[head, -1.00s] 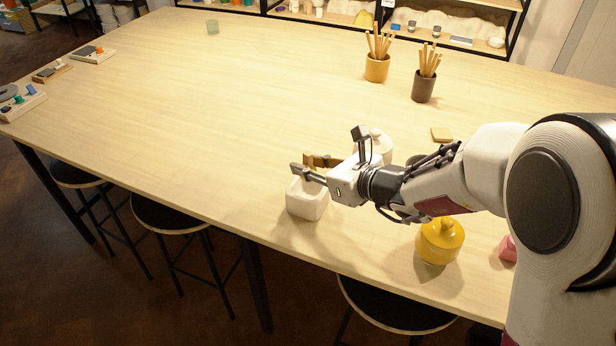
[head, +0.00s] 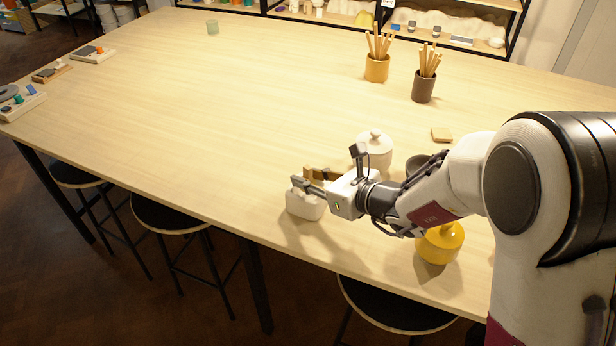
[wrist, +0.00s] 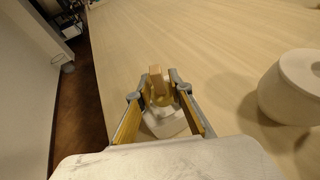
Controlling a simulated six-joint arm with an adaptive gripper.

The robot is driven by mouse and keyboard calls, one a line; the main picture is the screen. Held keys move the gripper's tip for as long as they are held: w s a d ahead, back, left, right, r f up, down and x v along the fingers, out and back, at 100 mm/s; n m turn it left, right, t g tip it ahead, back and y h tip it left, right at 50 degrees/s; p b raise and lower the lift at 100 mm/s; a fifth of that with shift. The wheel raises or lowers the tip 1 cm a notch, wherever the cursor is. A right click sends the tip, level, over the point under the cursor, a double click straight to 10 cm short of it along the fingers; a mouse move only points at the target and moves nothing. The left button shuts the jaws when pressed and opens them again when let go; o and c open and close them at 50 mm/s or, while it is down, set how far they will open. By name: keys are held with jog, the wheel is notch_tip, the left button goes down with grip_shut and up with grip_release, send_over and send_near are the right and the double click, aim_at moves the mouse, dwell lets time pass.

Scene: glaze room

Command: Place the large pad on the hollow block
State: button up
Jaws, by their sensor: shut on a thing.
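My gripper (head: 308,180) reaches left over the near part of the table, just above the white hollow block (head: 306,206). In the wrist view, its fingers (wrist: 158,91) are closed on a tan piece, which I take for the large pad (wrist: 156,76). The pale block (wrist: 165,123) shows below and between the fingers. In the head view the fingers mostly hide the pad and the block's top. I cannot tell whether the pad touches the block.
A white lidded jar (head: 375,153) stands close behind my gripper; a yellow lidded jar (head: 440,243) stands below my forearm. A small tan piece (head: 441,134) lies farther right. Two tool cups (head: 376,68) (head: 423,88) stand at the back.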

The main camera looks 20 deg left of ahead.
jog(key=shift+f, duration=0.15)
jog(key=o, duration=0.9)
jog(key=shift+d+r, duration=0.1)
jog(key=shift+r, duration=0.1)
jog(key=shift+s+d+r, duration=0.1)
jog(key=shift+d, duration=0.15)
jog(key=v, duration=1.1)
jog(key=shift+s+d, duration=0.1)
